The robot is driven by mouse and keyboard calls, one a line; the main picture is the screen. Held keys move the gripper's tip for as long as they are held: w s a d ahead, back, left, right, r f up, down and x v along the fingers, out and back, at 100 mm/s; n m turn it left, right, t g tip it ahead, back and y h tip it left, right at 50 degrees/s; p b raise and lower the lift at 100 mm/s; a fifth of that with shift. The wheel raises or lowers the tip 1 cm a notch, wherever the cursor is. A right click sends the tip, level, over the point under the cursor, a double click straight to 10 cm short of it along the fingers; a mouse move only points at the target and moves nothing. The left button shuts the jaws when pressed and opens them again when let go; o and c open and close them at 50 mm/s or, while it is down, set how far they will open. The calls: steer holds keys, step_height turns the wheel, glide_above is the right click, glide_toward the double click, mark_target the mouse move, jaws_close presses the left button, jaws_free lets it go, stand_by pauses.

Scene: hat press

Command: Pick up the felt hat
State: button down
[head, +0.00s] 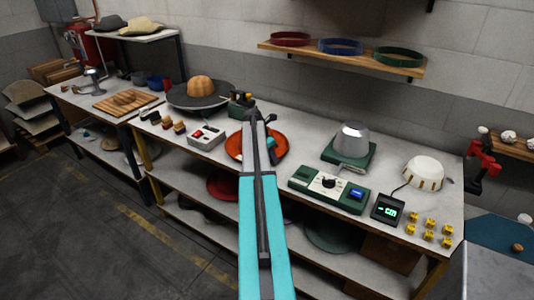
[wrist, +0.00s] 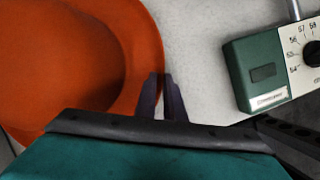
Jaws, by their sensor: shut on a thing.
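The orange felt hat (head: 235,146) lies on the workbench, partly hidden behind my arm in the head view. In the wrist view its curved brim (wrist: 145,30) fills the upper left. My gripper (wrist: 161,97) is shut on the hat's brim at its right edge, with its two dark fingers close together there. In the head view my arm hides the fingertips. I cannot tell whether the hat is lifted clear of the bench.
A green box with a dial (head: 328,189) stands right of the hat.

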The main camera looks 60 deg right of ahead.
step_height(320, 180, up, 10)
steer(key=b, duration=0.3)
stand_by(0.4)
steer(key=shift+s+f, duration=0.1)
stand_by(1.1)
